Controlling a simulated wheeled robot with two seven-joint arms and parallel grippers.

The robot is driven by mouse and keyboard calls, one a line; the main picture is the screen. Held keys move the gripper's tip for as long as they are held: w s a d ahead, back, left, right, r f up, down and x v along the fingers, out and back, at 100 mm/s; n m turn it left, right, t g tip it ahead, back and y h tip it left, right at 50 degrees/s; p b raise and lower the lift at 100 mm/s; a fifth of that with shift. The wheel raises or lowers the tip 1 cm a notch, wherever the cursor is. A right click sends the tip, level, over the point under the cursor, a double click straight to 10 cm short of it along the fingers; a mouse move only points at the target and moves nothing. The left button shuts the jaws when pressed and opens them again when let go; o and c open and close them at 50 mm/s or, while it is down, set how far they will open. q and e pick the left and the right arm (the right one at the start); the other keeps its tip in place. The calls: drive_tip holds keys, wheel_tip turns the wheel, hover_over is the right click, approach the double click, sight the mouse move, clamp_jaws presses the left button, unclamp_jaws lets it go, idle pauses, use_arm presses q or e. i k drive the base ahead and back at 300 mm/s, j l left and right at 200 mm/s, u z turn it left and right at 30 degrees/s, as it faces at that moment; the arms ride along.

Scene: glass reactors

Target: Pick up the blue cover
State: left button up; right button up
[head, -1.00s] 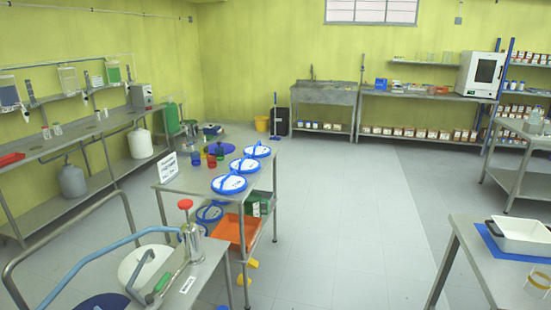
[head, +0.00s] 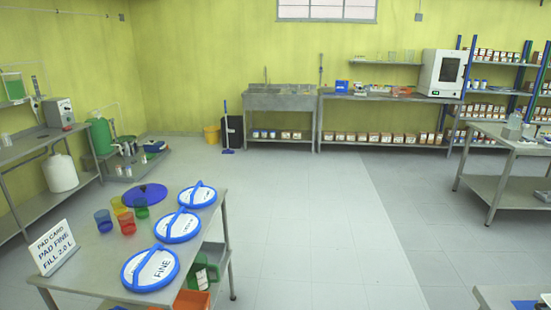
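A flat, dark blue round disc (head: 145,194) lies at the far left end of the metal table in front of me, and it may be the blue cover. Three round white plates with blue rims and blue bar handles lie in a row along the table's right side: near (head: 150,269), middle (head: 177,226) and far (head: 198,195). The near plate reads "FINE"; the lettering on the others is too small to read. Neither of my grippers is in view.
Several coloured cups, including a red one (head: 127,223), stand beside the plates. A sign (head: 53,247) reading "PAD CARD PAD FINE FILL 2.0 L" stands at the table's left. An orange bin (head: 192,299) is below. Open floor (head: 320,230) lies to the right.

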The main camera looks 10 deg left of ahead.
sight(154, 194)
drive_tip(key=i+l+z, duration=0.1)
drive_tip(key=i, duration=0.7)
drive_tip(key=i+l+z, duration=0.1)
drive_tip(key=i, duration=0.7)
